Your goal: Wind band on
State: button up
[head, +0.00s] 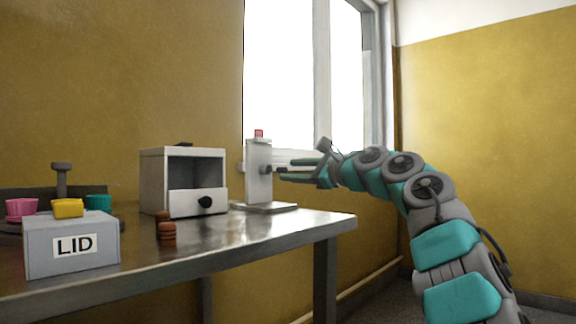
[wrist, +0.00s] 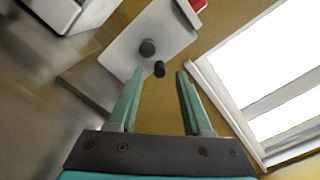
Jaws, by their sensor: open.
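A white upright stand (head: 258,172) on a flat base is at the right end of the metal table, with a red piece (head: 259,133) on top. A dark knob (head: 266,170) sticks out of its right side. In the wrist view the stand's pale face (wrist: 172,32) carries a round dark hub (wrist: 147,47) and a smaller dark peg (wrist: 159,69) beside it. My gripper (head: 284,168) points level at the stand from the right. In the wrist view my gripper (wrist: 160,80) is open and empty, with the peg just beyond and between its fingertips. I cannot make out a band.
A white box (head: 181,152) with an open front and knobbed drawer (head: 198,203) stands left of the stand. The window (head: 290,75) is behind; the table's front right is clear.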

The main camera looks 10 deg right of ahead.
jog(key=shift+p+x, duration=0.35)
jog(key=shift+x, duration=0.75)
grip_shut()
